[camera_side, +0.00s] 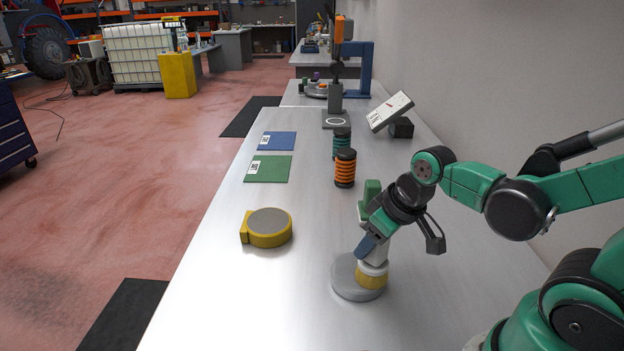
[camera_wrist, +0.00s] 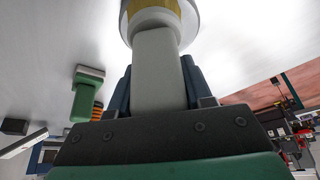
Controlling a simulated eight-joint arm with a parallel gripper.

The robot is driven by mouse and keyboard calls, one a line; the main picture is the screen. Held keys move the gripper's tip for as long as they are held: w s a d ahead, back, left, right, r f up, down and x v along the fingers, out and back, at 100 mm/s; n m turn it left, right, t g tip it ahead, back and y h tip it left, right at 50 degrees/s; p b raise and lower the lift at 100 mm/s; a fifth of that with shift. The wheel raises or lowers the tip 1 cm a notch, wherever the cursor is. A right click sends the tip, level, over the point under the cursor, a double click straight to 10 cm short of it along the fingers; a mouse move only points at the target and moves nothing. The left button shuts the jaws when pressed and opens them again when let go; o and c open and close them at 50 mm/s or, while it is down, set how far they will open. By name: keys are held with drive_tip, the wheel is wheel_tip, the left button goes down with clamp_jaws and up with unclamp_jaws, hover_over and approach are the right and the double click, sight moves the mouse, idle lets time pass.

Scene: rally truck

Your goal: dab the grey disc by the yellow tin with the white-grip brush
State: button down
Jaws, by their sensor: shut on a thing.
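A low yellow round tin (camera_side: 268,240) with a side tab lies on the bench left of my gripper. A flat grey disc (camera_side: 270,220) forms its top face. My gripper (camera_side: 367,247) points down, its blue fingers shut around the white grip of the brush (camera_side: 376,252). In the wrist view the white grip (camera_wrist: 156,70) sits between both fingers. The brush's lower end has a white collar and a yellow band (camera_side: 372,281). That end is at a round grey base (camera_side: 345,284) on the bench; I cannot tell if they touch. The bristles are hidden.
A green-handled thing (camera_side: 371,190) stands just behind my gripper and shows in the wrist view (camera_wrist: 88,88). Orange-black (camera_side: 345,168) and teal-black (camera_side: 341,142) cylinders stand farther back. Green (camera_side: 272,173) and blue (camera_side: 282,142) mats lie left. The bench between tin and grey base is clear.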

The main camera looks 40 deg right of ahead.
drive_tip(key=shift+d, duration=0.15)
drive_tip(key=shift+s+a, duration=0.65)
drive_tip(key=shift+a, duration=0.05)
idle(0.3)
drive_tip(key=shift+w+d, duration=0.65)
drive_tip(key=shift+w, duration=0.05)
drive_tip(key=shift+s+a+f, duration=0.1)
drive_tip(key=shift+s+a, duration=0.55)
drive_tip(key=shift+s, duration=0.05)
